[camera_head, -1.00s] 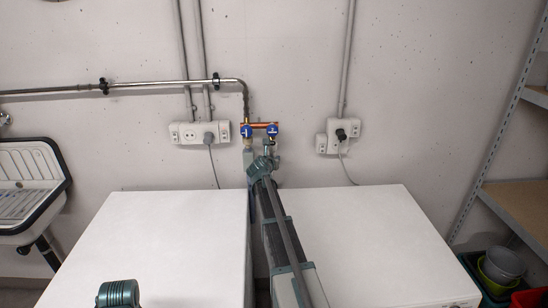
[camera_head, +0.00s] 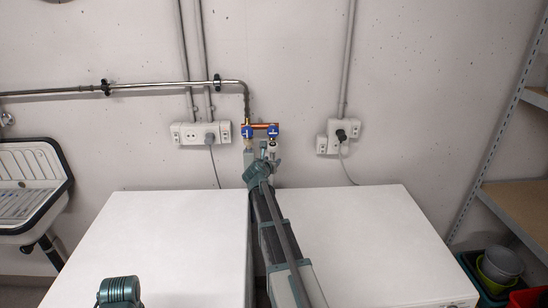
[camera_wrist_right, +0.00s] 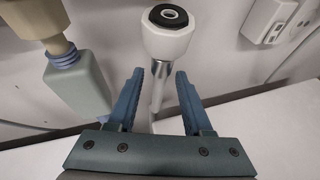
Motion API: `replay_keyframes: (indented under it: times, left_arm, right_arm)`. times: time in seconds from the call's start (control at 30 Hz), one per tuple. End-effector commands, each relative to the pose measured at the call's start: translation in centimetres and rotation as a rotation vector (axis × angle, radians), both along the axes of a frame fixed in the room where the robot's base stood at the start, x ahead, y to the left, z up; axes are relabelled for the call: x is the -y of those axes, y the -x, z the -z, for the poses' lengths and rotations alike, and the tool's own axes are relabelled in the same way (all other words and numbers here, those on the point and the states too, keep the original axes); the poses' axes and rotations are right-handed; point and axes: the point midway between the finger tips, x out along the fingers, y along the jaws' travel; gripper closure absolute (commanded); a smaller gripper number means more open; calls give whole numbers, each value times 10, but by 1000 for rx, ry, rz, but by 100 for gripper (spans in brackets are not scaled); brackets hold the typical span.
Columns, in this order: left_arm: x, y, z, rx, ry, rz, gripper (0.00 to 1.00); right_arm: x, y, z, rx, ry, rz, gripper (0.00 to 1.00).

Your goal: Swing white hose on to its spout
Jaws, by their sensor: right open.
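The white hose end, a faceted white nut with a black ring in its mouth, faces up in the right wrist view (camera_wrist_right: 168,38). A silvery stem runs down from it. It also shows as a small pale piece under the right blue valve in the head view (camera_head: 272,147). My right gripper (camera_wrist_right: 158,98) is open. The stem shows between its fingers, which do not visibly grip it, and the nut lies beyond the tips. In the head view the right gripper (camera_head: 262,158) is small, near the valves. The hose's spout cannot be made out clearly. My left gripper's fingers are out of view.
A grey-green block (camera_wrist_right: 78,92) hangs from a beige fitting (camera_wrist_right: 35,22) left of the fingers. Two white machine tops (camera_head: 150,240) (camera_head: 350,235) flank my right arm. A socket (camera_head: 200,133) is on the wall left of the copper valve bar (camera_head: 262,125).

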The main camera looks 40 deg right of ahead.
Motion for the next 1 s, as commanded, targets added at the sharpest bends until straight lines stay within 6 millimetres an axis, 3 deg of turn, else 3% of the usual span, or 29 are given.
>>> replay_keyframes:
  times: [0.1,0.4,0.87,1.0]
  left_arm:
    - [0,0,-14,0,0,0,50]
    - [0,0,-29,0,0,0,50]
    - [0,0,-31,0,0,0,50]
    - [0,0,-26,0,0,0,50]
  right_arm:
    - [-21,22,-14,-1,-1,0,50]
    - [-54,50,-29,-1,1,0,50]
    - [-62,55,-31,0,0,1,50]
    - [-64,56,-24,12,-21,-8,71]
